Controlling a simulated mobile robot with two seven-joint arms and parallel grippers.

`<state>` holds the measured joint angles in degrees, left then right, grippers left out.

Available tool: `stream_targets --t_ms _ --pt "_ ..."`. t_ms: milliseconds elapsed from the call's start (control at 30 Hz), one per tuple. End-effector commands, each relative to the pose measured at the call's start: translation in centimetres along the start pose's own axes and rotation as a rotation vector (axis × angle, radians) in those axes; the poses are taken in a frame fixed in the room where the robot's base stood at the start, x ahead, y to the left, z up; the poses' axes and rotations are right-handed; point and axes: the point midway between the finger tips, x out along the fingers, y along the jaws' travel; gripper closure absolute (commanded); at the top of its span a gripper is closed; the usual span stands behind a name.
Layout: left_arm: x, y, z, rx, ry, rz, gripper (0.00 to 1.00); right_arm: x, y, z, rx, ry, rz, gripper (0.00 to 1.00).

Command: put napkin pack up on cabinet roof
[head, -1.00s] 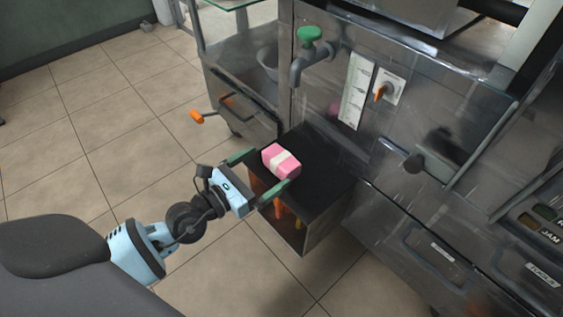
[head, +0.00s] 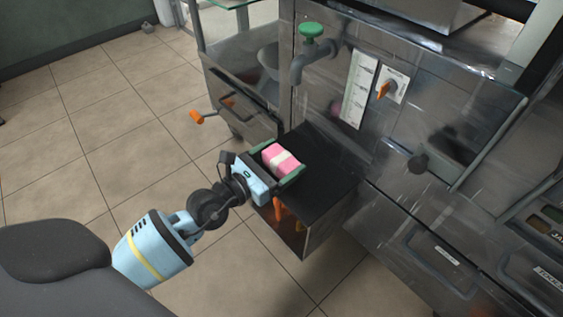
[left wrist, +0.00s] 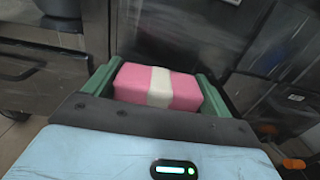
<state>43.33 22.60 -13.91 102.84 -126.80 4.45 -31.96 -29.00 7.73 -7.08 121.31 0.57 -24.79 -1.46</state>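The napkin pack (head: 282,159) is a small pink block with a white band. It lies on the black top of a low metal cabinet (head: 325,178) beside the press. My left gripper (head: 278,163) reaches in from the left, with its green fingers on either side of the pack. In the left wrist view the pack (left wrist: 157,86) sits between the two fingers, close to both. I cannot tell whether the fingers press on it. My right gripper is not in view.
A green-knobbed tap (head: 312,32) juts from the steel wall behind the low cabinet. A switch with an orange knob (head: 385,90) is on that wall. Tiled floor is free at left.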

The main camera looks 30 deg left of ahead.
Motion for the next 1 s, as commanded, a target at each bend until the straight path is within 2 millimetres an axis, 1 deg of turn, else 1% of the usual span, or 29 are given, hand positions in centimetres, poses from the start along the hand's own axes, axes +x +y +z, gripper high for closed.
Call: stream_targets --t_ms 33,133,200,433,567,667,867,1000 --pt "0.0 0.0 0.0 0.0 0.0 0.0 0.26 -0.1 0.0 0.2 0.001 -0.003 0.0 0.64" --pt "0.0 0.0 0.0 0.0 0.0 0.0 0.39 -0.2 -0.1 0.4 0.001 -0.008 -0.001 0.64" --pt "0.0 0.0 0.0 0.0 -0.001 0.0 0.45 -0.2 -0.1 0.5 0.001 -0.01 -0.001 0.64" --pt "0.0 0.0 0.1 0.0 -0.001 0.0 0.45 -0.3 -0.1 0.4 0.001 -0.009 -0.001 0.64" --pt "0.0 0.0 0.7 0.001 -0.002 0.001 0.45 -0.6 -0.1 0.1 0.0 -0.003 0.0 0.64" --pt "0.0 0.0 1.6 0.001 -0.003 0.001 0.45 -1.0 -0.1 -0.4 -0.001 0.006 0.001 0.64" --pt "0.0 0.0 4.1 -0.001 -0.005 0.001 0.45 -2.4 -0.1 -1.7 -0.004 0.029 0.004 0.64" --pt "-2.3 -1.9 4.1 -0.003 0.001 -0.001 0.45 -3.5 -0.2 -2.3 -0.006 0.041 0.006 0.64"
